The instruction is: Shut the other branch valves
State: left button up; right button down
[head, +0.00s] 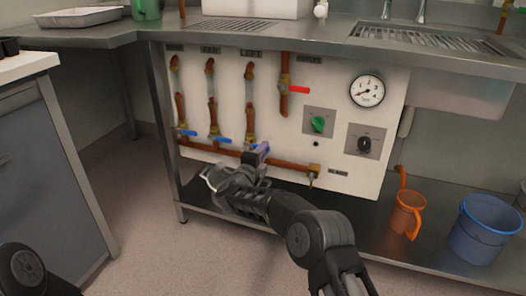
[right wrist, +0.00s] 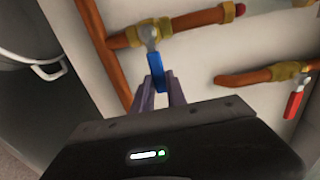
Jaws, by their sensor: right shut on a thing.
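A white panel (head: 340,150) under the bench carries three copper branch pipes with blue lever valves. The left blue lever (head: 187,132) and middle blue lever (head: 219,140) lie crosswise to their upright pipes. My right gripper (head: 262,150) is at the right-hand branch valve and partly covers it. In the right wrist view, its fingers are shut on that valve's blue lever (right wrist: 157,72), which points across its pipe. A red lever (head: 299,90) sits crosswise on a separate pipe; it also shows in the right wrist view (right wrist: 293,105). My left gripper is out of view.
A pressure gauge (head: 367,91), a green knob (head: 318,124) and a black knob (head: 367,145) are on the panel's right. An orange jug (head: 407,217) and blue bucket (head: 482,230) stand on the lower shelf. Floor is clear at left.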

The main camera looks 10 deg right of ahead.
jog(key=c, duration=1.3)
grip_release()
jog(key=shift+c, duration=0.2)
jog(key=p+v, duration=0.3)
jog(key=v, duration=0.5)
jog(key=shift+w+f, duration=0.1)
